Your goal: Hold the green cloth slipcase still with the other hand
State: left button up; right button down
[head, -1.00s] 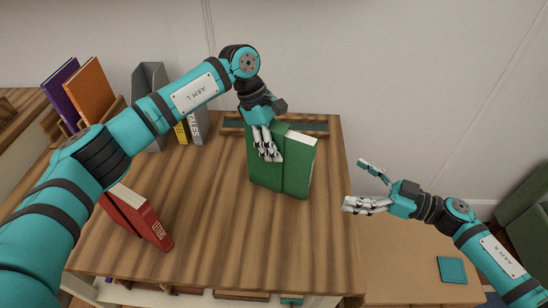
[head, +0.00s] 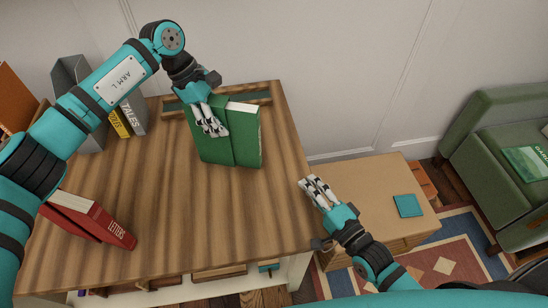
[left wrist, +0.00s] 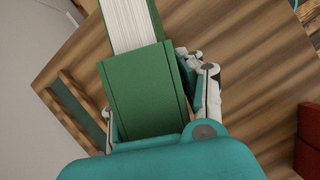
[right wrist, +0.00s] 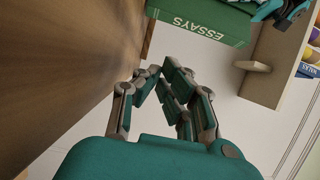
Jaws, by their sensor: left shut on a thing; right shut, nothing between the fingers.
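The green cloth slipcase (head: 211,149) stands upright on the wooden desk. A green book (head: 246,140) with white page edges on top sticks out of its right side. My left gripper (head: 211,122) comes from above and is shut on the slipcase. In the left wrist view the slipcase (left wrist: 147,92) sits between the fingers, with the white pages (left wrist: 130,25) beyond it. My right gripper (head: 312,187) is shut and empty, beside the desk's right edge and apart from the slipcase. Its fingers (right wrist: 165,85) also show in the right wrist view.
A red book marked LETTERS (head: 103,226) leans at the desk's front left. A grey file holder (head: 75,75) and a yellow book (head: 118,124) stand behind. A shallow tray (head: 262,95) lies behind the slipcase. The desk's middle (head: 180,210) is clear. A lower cabinet (head: 360,180) stands right.

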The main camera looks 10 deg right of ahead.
aim_at(260, 157)
jog(key=x, duration=0.9)
jog(key=shift+r, duration=0.1)
jog(key=shift+w+a, duration=0.25)
jog(key=shift+a, duration=0.3)
jog(key=shift+w+a, duration=0.25)
jog(key=shift+a, duration=0.35)
jog(key=shift+w+a, duration=0.25)
jog(key=shift+a, duration=0.4)
jog(key=shift+w+a, duration=0.25)
jog(key=shift+a, duration=0.35)
jog(key=shift+w+a, duration=0.2)
jog(key=shift+a, duration=0.4)
jog(key=shift+w+a, duration=0.25)
jog(key=shift+a, duration=0.35)
jog(key=shift+s+d, duration=0.1)
jog(key=shift+d, duration=0.05)
